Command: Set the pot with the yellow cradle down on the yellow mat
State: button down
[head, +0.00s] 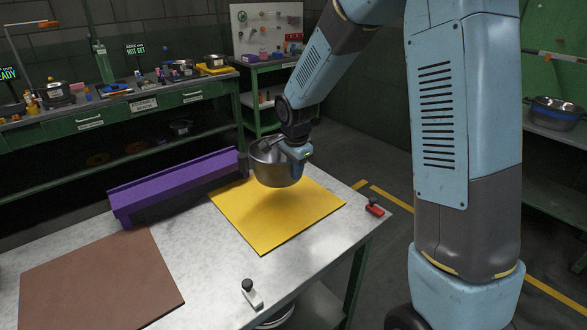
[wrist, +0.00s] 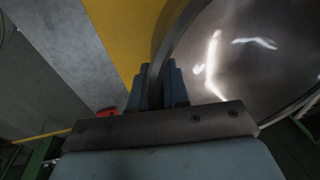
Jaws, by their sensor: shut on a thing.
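My gripper (head: 296,153) is shut on the rim of a steel pot (head: 274,172) in the head view. The pot looks upright over the far part of the yellow mat (head: 285,222), with a shadow below it; it seems to hang a little above the mat. I see no yellow cradle on it. In the wrist view my fingers (wrist: 161,84) pinch the wall of the shiny pot (wrist: 240,60), and the yellow mat (wrist: 118,32) shows at their left. The pot's underside is hidden.
A purple rail (head: 175,185) stands along the table's far edge. A brown mat (head: 100,285) lies at left. A red clamp (head: 374,207) and a grey clamp (head: 251,294) sit at the edges. A back bench holds another pot (head: 214,61) by a yellow piece (head: 217,70).

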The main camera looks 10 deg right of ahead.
aim_at(289, 181)
jog(key=shift+s+a, duration=0.1)
jog(key=shift+a, duration=0.5)
jog(key=shift+s+a+r, duration=0.1)
jog(key=shift+s+a, duration=0.05)
jog(key=shift+a, duration=0.2)
jog(key=shift+s+f, duration=0.1)
jog(key=shift+f, duration=3.8)
jog(key=shift+f, duration=0.5)
jog(key=c, duration=1)
grip_release()
jog(key=shift+c, duration=0.2)
jog(key=shift+d, duration=0.1)
